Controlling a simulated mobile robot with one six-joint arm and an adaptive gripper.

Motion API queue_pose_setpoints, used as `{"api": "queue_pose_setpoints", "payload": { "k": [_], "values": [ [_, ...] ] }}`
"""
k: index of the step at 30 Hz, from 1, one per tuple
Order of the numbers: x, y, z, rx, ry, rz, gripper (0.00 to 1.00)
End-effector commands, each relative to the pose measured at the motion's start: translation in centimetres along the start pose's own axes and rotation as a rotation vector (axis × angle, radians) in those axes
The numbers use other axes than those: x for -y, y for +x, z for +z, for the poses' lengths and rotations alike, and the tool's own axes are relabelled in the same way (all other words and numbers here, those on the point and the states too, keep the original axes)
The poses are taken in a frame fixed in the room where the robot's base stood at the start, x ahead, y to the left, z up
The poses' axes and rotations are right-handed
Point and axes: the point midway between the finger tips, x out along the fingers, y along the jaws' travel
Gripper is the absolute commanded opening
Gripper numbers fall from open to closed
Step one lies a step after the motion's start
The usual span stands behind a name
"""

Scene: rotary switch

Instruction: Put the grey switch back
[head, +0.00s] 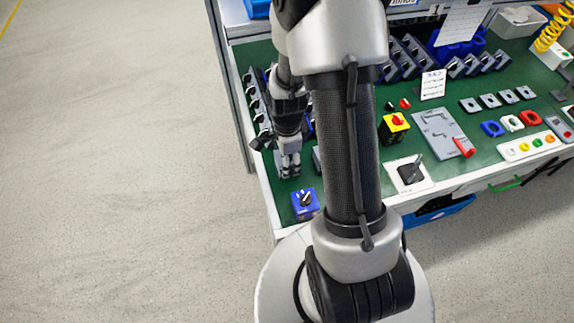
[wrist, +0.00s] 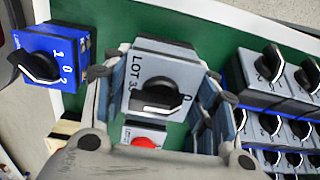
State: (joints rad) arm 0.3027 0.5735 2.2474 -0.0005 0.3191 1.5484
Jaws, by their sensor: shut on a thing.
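The grey switch (wrist: 165,73) has a black knob and "LOT" lettering on its face, and it sits between my gripper's fingers in the wrist view. My gripper (wrist: 160,85) is shut on it, with a finger on its left and right sides. In the head view my gripper (head: 289,172) points down near the left front of the green bench. The switch is hard to make out there, and I cannot tell whether it touches the bench. Several similar grey switches (wrist: 268,66) stand in blue-edged rows at the right of the wrist view.
A blue switch (head: 305,203) stands near the front left corner of the green bench (head: 350,172); it also shows in the wrist view (wrist: 52,57). A grey part with a red top (wrist: 144,141) lies below the held switch. More switches (head: 254,97) line the bench's left edge.

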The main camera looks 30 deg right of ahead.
Motion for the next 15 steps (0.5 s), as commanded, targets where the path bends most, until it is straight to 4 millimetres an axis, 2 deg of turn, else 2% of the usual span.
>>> {"api": "queue_pose_setpoints", "payload": {
  "k": [1, 5, 15],
  "values": [
    [0.0, 1.2, 0.0, 0.000, 0.000, 0.002, 0.19],
    [0.0, 3.0, 0.0, 0.000, 0.000, 0.001, 0.19],
    [0.0, 3.2, 0.0, 0.000, 0.000, -0.001, 0.19]
  ]
}}
